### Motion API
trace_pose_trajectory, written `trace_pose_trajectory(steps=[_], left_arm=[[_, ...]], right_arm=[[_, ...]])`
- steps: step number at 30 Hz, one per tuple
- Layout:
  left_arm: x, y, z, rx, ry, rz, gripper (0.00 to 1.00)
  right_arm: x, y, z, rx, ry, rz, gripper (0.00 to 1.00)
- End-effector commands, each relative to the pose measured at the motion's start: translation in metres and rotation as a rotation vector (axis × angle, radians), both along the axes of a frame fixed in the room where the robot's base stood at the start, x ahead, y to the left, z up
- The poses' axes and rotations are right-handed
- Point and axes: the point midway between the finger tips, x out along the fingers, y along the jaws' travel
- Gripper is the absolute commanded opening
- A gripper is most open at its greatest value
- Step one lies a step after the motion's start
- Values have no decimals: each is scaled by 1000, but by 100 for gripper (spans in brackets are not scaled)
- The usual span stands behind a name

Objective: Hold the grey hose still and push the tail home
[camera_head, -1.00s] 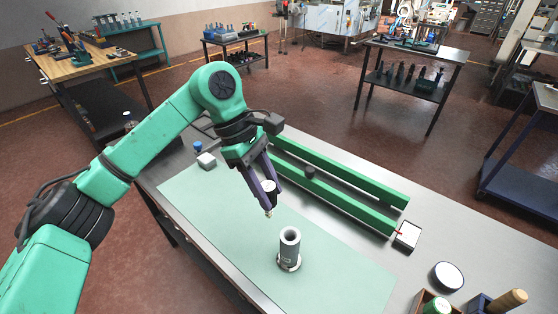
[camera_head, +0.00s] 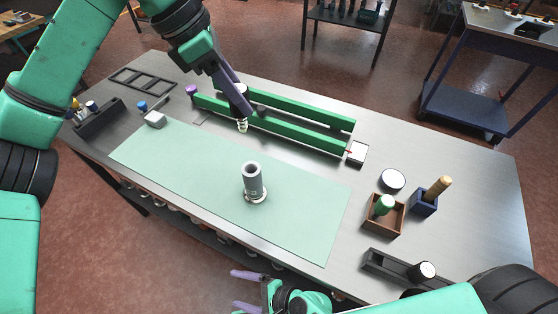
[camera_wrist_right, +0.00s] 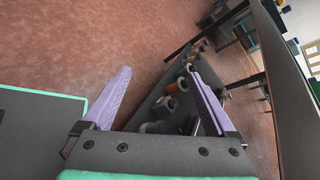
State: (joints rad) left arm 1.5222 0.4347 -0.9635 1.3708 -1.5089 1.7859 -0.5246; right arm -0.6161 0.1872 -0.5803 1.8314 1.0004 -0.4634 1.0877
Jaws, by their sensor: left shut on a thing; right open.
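The grey hose (camera_head: 254,178) stands upright on the pale green mat, its open end up and its foot in a light round base (camera_head: 256,197). My left gripper (camera_head: 241,102) is shut on a dark fitting with a pale top, whose ribbed tail (camera_head: 242,125) points down. It holds the fitting behind the hose and apart from it, near the green rails. The fingers partly hide the fitting. My right gripper (camera_head: 239,290) is open and empty in front of the table's near edge. Its spread fingers also show in the right wrist view (camera_wrist_right: 160,85), with nothing between the tips.
Two green rails (camera_head: 300,129) lie behind the mat (camera_head: 180,160). A white-topped box (camera_head: 357,152), a round white-topped disc (camera_head: 392,180), a brown box (camera_head: 384,219) and a blue holder (camera_head: 424,203) stand at the right. A shelf with several rolls (camera_wrist_right: 178,87) is under the table.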

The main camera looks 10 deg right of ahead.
Motion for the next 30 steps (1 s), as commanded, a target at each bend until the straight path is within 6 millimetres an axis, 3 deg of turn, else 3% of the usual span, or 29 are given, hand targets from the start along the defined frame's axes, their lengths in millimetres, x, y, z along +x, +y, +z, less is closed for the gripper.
trace_pose_trajectory(steps=[3, 6, 8, 12, 16, 19, 23, 26, 30], left_arm=[[0, 0, 0, 0, 0, 0, 0], [0, 0, 0, 0, 0, 0, 0], [0, 0, 0, 0, 0, 0, 0], [0, 0, 0, 0, 0, 0, 0], [0, 0, 0, 0, 0, 0, 0], [0, 0, 0, 0, 0, 0, 0], [0, 0, 0, 0, 0, 0, 0], [0, 0, 0, 0, 0, 0, 0], [0, 0, 0, 0, 0, 0, 0]], right_arm=[[5, 28, 83, 201, -9, 55, 92], [12, 33, 156, 352, -21, 117, 92], [40, 13, 186, 415, 24, 76, 92], [111, -50, 230, 519, 152, -100, 92], [153, -100, 273, 626, 251, -235, 92], [169, -124, 295, 687, 299, -295, 92], [176, -135, 302, 719, 327, -323, 92], [176, -135, 289, 720, 332, -327, 92], [176, -136, 258, 721, 334, -329, 92]])
